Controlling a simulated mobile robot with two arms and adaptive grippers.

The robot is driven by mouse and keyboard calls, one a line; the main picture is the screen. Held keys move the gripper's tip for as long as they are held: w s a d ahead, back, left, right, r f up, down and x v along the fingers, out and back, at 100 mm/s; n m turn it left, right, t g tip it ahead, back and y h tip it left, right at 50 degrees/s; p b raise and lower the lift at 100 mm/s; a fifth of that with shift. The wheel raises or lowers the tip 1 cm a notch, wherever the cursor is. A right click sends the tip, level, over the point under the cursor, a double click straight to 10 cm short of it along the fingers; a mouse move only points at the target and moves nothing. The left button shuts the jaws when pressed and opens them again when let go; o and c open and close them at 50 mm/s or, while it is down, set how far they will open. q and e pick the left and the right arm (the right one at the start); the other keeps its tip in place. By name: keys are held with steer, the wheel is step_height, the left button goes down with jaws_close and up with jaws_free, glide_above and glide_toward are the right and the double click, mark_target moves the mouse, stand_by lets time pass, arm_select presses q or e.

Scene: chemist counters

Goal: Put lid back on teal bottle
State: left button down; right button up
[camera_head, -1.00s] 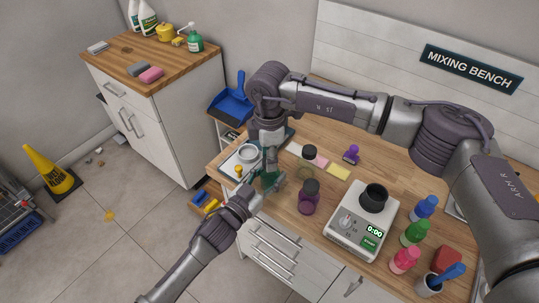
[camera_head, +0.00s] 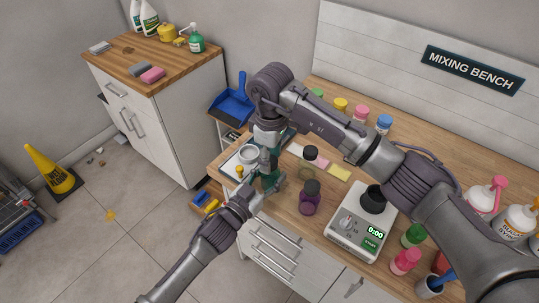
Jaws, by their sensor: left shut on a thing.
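The teal bottle (camera_head: 269,183) is at the front left edge of the mixing bench, largely covered by my grippers. My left gripper (camera_head: 262,192), reaching in from the lower left, is shut on the teal bottle. My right gripper (camera_head: 268,163) points down directly above the bottle's top. Its fingertips are small and overlap the bottle, so I cannot tell whether they are shut or hold anything. The lid cannot be made out; the bottle's neck is hidden.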

steer(key=shift+o, duration=0.2)
steer(key=shift+r, duration=2.3)
steer(key=shift+c, duration=0.4)
